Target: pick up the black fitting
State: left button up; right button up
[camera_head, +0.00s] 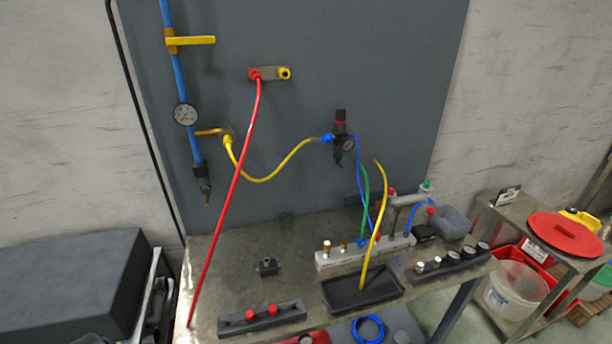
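A small black fitting (267,266) lies on the metal bench top, left of the middle and apart from the things around it. A dark holder strip (240,328) with two red-topped pieces sits at the bench's front edge, below the fitting. Neither my left nor my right gripper shows in the head view, so I cannot see what they hold.
A black tray (340,301) and a white manifold block (330,262) stand right of the fitting. A red hose (228,195) hangs down to the bench's left side. A yellow hose (381,220) rises from the tray. The metal bench (225,275) is clear around the fitting.

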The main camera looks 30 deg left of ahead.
aim_at(268, 266)
jog(key=u, duration=1.3)
